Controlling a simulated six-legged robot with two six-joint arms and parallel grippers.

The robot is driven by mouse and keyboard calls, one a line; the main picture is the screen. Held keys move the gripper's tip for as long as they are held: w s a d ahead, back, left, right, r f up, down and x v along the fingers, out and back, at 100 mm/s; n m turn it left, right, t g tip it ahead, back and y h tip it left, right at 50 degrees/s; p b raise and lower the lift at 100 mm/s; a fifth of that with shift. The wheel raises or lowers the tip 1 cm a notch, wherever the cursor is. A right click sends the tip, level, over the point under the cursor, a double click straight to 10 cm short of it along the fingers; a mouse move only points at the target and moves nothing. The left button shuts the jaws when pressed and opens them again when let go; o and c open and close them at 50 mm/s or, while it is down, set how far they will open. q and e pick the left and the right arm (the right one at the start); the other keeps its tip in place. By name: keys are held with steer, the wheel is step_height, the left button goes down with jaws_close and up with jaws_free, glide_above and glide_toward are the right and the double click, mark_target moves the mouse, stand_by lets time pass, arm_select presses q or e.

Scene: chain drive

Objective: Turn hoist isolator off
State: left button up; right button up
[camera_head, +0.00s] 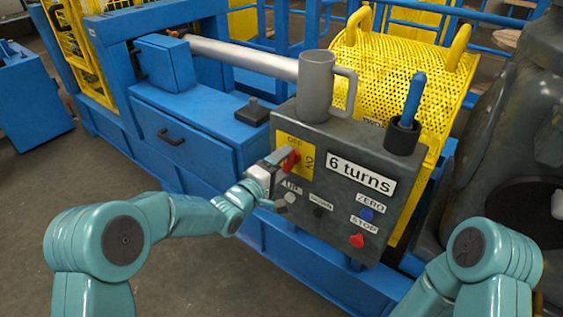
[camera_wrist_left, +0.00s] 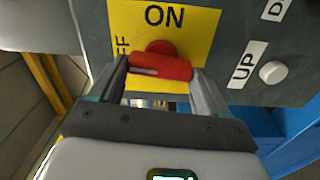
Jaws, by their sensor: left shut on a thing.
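The hoist isolator is a red handle (camera_head: 291,160) on a yellow plate (camera_head: 306,147) at the left of the grey control box (camera_head: 352,165). The plate reads OFF at its top and ON, turned sideways, at its right in the head view. My left gripper (camera_head: 278,160) is shut on the red handle, partly covering it. In the left wrist view, the red handle (camera_wrist_left: 161,67) lies between the two fingers, in front of the yellow plate (camera_wrist_left: 203,22). I cannot tell exactly which word it points to. My right gripper is out of view.
Below the isolator are UP and DOWN buttons, a blue ZERO button (camera_head: 366,214) and a red STOP button (camera_head: 357,240). A grey mug (camera_head: 316,85) and a holder with a blue-handled tool (camera_head: 414,98) stand on the box. A yellow mesh guard (camera_head: 395,70) rises behind.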

arm_select(q)
steer(key=shift+n, duration=0.5)
steer(key=shift+f, duration=0.1)
steer(key=o, duration=1)
steer(key=shift+s, duration=0.1)
steer(key=p+v, duration=0.1)
steer(key=v, duration=1.5)
steer(key=shift+s+a+p, duration=0.1)
steer(key=shift+p, duration=0.3)
